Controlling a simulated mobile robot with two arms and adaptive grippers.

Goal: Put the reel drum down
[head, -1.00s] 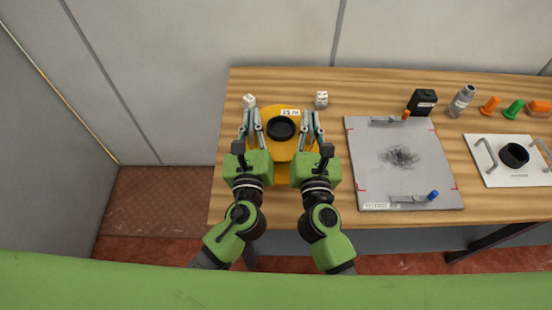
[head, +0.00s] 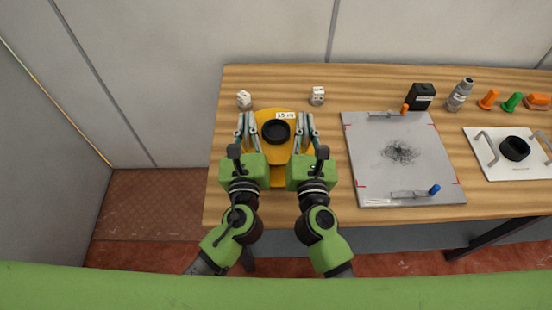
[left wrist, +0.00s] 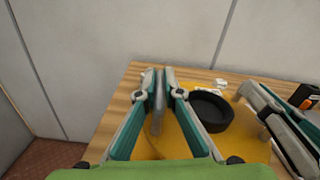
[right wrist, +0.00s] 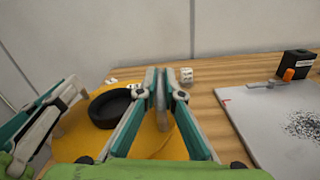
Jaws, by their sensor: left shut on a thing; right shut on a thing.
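The reel drum is a yellow-orange disc (head: 286,142) with a black ring-shaped hub (head: 276,131) and a "15 m" label on its far edge. It lies flat between my grippers at the table's left end. Whether it touches the wooden top cannot be told. My left gripper (head: 245,122) is shut on its left rim, and my right gripper (head: 304,122) is shut on its right rim. In the left wrist view the fingertips (left wrist: 160,78) meet at the rim, with the hub to their right. The right wrist view shows the other fingertips (right wrist: 158,78) closed at the rim.
Two small white blocks (head: 244,100) (head: 317,96) stand just beyond the drum. A grey plate (head: 370,165) with clamps lies right of it. Further right are a black box (head: 421,97), a grey cylinder (head: 460,94), coloured pegs, and a white handled panel (head: 515,173).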

